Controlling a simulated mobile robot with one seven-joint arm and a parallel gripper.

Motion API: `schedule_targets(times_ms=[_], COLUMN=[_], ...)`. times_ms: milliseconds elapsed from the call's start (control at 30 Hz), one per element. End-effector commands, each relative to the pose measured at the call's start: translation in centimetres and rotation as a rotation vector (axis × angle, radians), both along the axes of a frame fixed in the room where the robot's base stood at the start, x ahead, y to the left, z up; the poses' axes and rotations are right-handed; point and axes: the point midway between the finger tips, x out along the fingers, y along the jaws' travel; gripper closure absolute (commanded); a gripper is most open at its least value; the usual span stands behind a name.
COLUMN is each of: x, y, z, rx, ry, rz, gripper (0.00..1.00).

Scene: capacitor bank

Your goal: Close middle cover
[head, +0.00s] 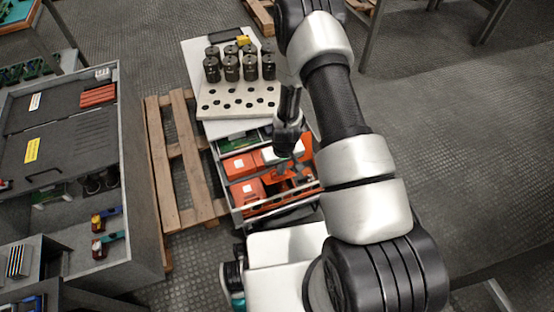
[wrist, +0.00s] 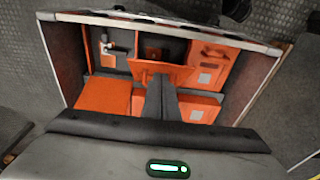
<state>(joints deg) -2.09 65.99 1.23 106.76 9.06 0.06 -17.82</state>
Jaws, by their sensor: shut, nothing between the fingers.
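An open grey-walled box (wrist: 60,62) with orange covers over its compartments fills the middle of the wrist view. The middle cover (wrist: 158,70) is orange and stands tilted up in front of a dark open compartment (wrist: 165,48). My gripper (wrist: 162,84) is shut and empty, its dark fingers reaching down at that cover's near edge. I cannot tell whether they touch it. In the head view my gripper (head: 290,158) is over the box's orange interior and hides part of it. The right cover (wrist: 207,64) and left front cover (wrist: 103,95) look flat.
The far left compartment is open, with a metallic part (wrist: 108,46) inside. Behind the box a white board (head: 238,105) carries several black cylinders (head: 231,67). A wooden pallet (head: 187,165) lies to the left, beside a grey cabinet (head: 60,150). Floor to the right is clear.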

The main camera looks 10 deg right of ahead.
Motion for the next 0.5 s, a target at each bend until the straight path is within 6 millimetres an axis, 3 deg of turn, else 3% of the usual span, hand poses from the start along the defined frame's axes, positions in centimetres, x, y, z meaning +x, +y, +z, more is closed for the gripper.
schedule_targets(times_ms=[200, 500], x=[-2.1, -3.5], y=[-0.4, -0.7], z=[-1.7, -3.0], rx=[0.0, 0.0], ry=[0.002, 0.0], rz=[0.0, -0.001], gripper=[1.0, 1.0])
